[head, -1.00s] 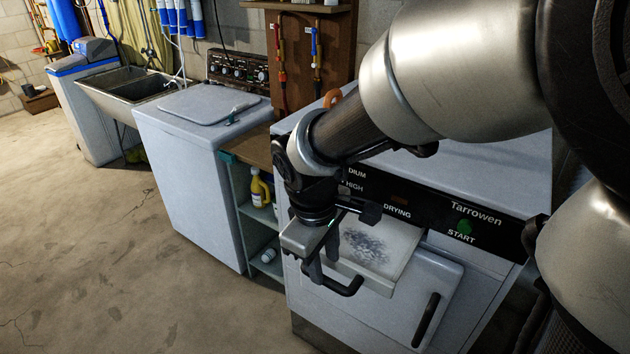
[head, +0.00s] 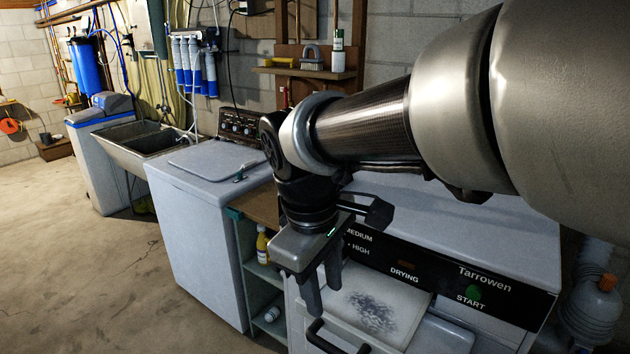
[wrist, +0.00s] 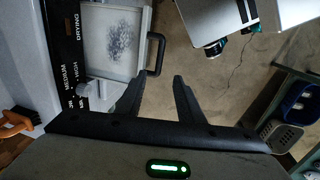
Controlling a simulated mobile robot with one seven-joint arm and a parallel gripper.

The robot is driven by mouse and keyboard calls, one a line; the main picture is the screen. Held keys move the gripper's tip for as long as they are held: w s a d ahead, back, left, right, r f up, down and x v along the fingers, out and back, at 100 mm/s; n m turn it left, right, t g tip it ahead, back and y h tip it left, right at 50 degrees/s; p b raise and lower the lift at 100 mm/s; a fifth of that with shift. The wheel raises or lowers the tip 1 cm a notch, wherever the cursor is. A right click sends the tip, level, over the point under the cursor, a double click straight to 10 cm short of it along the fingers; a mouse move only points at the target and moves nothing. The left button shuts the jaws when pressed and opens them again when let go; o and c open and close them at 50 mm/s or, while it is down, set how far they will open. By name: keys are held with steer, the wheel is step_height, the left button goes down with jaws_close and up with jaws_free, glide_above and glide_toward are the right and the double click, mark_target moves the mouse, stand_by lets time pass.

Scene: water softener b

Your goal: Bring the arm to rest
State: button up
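My gripper (head: 322,288) hangs pointing down at the front of the dryer (head: 455,225), beside its control panel. In the wrist view my gripper (wrist: 159,77) has its two fingers apart with nothing between them, so it is open and empty. A pale lint screen (head: 372,312) with a grey fuzzy patch and a black handle (head: 330,338) sticks out at the dryer's front, just below and right of the fingers. It also shows in the wrist view (wrist: 112,38), left of the fingers and apart from them. The arm reaches in from the upper right over the dryer.
A washer (head: 205,210) and a narrow shelf with a yellow bottle (head: 262,243) stand left of the dryer. A sink (head: 145,140) and a water softener (head: 100,160) are farther left. A wall shelf (head: 305,72) is behind. The floor at left (head: 60,270) is clear.

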steer(key=s+d+r+m+t+p, duration=0.1)
steer(key=s+d+m+t, duration=0.1)
steer(key=d+m, duration=0.3)
steer(key=s+d+r+m+t+y, duration=0.1)
steer(key=s+d+r+m+t, duration=0.1)
steer(key=s+d+m, duration=0.3)
steer(key=shift+s+d+r+m+p, duration=0.2)
steer(key=shift+d+m+p, duration=0.25)
steer(key=shift+d, duration=0.8)
